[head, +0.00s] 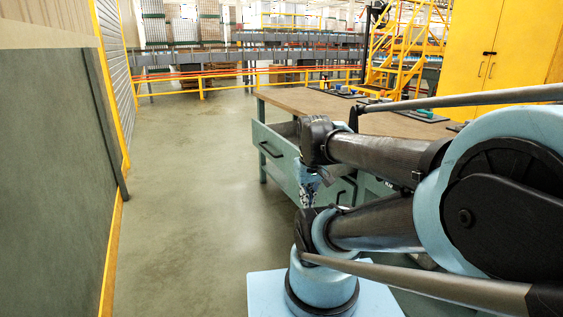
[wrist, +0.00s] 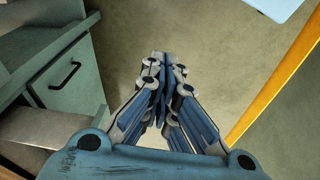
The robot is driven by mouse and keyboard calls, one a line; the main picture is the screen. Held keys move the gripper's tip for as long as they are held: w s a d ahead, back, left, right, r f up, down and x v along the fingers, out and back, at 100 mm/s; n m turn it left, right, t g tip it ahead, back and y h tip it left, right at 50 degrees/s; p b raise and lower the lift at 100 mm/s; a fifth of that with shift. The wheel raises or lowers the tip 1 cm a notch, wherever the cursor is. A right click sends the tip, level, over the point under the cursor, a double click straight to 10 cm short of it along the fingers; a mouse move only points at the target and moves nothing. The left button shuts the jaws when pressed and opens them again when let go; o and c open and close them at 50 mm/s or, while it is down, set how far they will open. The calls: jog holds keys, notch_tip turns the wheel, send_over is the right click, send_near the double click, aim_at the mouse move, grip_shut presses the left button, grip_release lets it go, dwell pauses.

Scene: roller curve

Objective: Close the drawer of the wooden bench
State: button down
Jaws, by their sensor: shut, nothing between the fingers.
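The wooden bench (head: 330,104) stands right of centre in the head view, with a brown top and grey-green body. Its drawer (head: 277,168) sticks out at the near left end. Part of its inside shows above the front panel, which carries a black handle (head: 269,150). My arm hides part of the drawer and bench. In the wrist view, my gripper (wrist: 162,58) is shut and empty, over bare floor. A grey-green front with a black handle (wrist: 65,75) lies to its left, apart from the fingers; I cannot tell which front it is.
A grey-green wall panel (head: 50,180) with a yellow edge runs along the left. The floor (head: 190,170) between it and the bench is clear. A yellow cabinet (head: 500,50) and yellow steps (head: 400,50) stand behind the bench. Small items lie on the bench top.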

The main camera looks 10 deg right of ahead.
jog(key=w+a+r+n+h, duration=0.1)
jog(key=w+r+n, duration=0.3)
jog(key=w, duration=0.5)
jog(key=w+a+r+n, duration=0.2)
jog(key=w+n, duration=0.3)
jog(key=w, duration=0.3)
jog(key=w+a+r+n+h, duration=0.1)
jog(key=w+r+n, duration=0.3)
jog(key=w, duration=0.5)
jog(key=w+a+f+n+g, duration=0.1)
jog(key=w+a+f+n, duration=0.15)
jog(key=w, duration=0.25)
jog(key=w+a+f+n, duration=0.1)
jog(key=w+a+n, duration=0.1)
jog(key=w+n, duration=0.3)
jog(key=w+d+f, duration=0.3)
jog(key=d+f, duration=0.3)
jog(key=f, duration=0.4)
jog(key=shift+d+m, duration=0.2)
jog(key=shift+m, duration=0.25)
